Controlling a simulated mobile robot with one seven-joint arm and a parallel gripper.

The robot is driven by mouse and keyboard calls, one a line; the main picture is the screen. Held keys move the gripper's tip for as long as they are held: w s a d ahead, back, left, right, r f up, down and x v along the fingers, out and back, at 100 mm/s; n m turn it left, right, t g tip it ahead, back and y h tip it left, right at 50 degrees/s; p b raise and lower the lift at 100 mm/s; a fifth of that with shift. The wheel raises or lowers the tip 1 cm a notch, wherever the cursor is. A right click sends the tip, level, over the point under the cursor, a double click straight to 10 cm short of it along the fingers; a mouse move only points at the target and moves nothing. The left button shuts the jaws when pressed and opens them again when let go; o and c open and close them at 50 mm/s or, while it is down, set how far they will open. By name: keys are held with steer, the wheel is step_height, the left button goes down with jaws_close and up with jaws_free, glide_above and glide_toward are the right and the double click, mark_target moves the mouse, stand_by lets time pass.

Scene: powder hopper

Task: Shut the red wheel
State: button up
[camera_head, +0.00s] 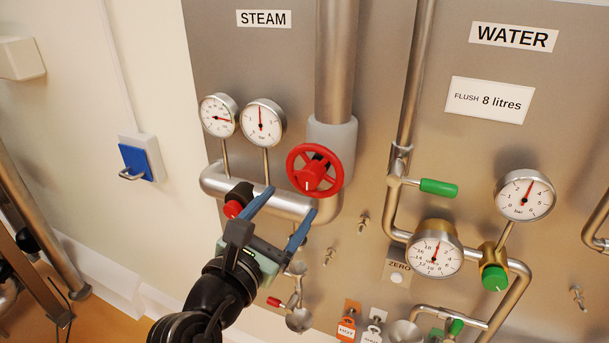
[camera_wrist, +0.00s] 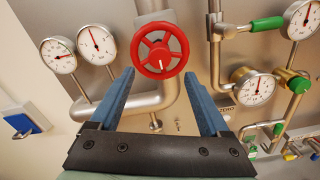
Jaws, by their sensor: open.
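The red wheel (camera_head: 315,171) is a spoked handwheel on the steel steam pipe, under the STEAM label (camera_head: 264,18). A white mark shows near its hub. In the wrist view the red wheel (camera_wrist: 160,50) appears beyond and between my two blue fingers, in full view. My gripper (camera_head: 278,217) is open and empty, below and left of the wheel in the head view. Its fingers point up toward the wheel and appear apart from it. The open jaws also show in the wrist view (camera_wrist: 160,90).
Two steam gauges (camera_head: 263,122) stand left of the wheel. A small red knob (camera_head: 233,209) is close beside my left finger. On the right are a green-handled lever (camera_head: 438,188), water gauges (camera_head: 525,195) and a green knob (camera_head: 494,278). Small hooks and tags sit below.

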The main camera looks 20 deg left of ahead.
mark_target(307, 181)
steer(key=w+p, duration=0.2)
steer(key=w, duration=0.6)
steer(key=shift+d, duration=0.1)
steer(key=shift+c, duration=0.2)
jaws_close()
